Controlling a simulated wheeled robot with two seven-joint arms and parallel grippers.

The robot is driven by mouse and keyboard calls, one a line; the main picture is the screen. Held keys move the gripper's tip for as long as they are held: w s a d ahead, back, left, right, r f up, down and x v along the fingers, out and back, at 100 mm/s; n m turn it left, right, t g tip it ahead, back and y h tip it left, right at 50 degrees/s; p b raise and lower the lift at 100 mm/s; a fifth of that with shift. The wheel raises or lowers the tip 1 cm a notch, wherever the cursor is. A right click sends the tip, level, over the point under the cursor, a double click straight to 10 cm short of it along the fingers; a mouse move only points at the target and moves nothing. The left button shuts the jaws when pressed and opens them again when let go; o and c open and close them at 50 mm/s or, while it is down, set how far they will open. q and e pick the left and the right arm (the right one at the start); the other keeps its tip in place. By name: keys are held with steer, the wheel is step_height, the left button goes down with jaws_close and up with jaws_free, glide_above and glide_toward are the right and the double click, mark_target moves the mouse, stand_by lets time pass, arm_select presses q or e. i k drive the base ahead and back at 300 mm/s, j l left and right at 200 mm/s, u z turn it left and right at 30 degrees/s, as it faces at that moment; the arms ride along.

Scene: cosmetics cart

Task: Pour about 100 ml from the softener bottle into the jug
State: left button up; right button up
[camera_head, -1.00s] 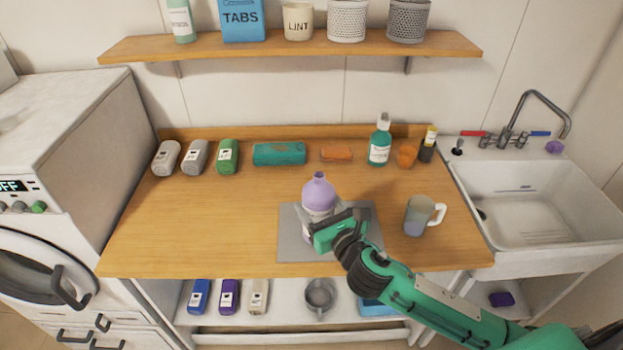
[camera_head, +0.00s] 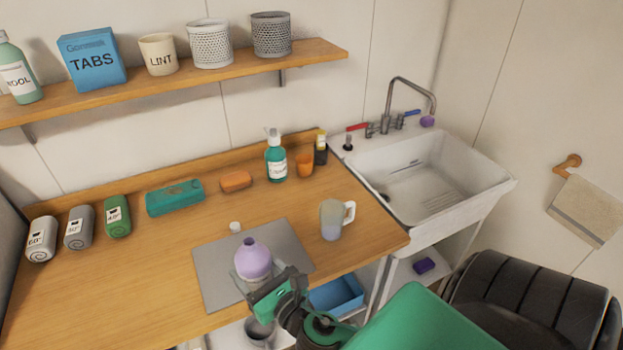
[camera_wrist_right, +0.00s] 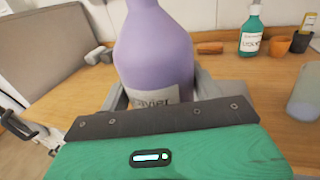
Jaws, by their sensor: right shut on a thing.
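The purple softener bottle (camera_head: 253,260) is at the grey mat (camera_head: 212,266) on the wooden counter; it looks upright, and I cannot tell if it touches the mat. My right gripper (camera_head: 262,290) is shut on the bottle's lower body. In the right wrist view the bottle (camera_wrist_right: 155,55) stands between the fingers, its label partly hidden and its top cut off by the frame edge. The jug (camera_head: 331,220), greyish-blue with a white handle, stands on the counter to the right of the mat; part of it shows in the wrist view (camera_wrist_right: 305,95).
A small white cap-like object (camera_head: 235,227) lies behind the bottle. A teal pump bottle (camera_head: 275,160), an orange cup (camera_head: 304,165) and an orange bar (camera_head: 236,181) stand along the back. The sink (camera_head: 430,180) is at right.

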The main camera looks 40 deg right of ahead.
mark_target(332, 212)
steer(key=i+j+z, duration=0.1)
steer(key=z, duration=0.15)
steer(key=i+j+z, duration=0.15)
steer(key=z, duration=0.8)
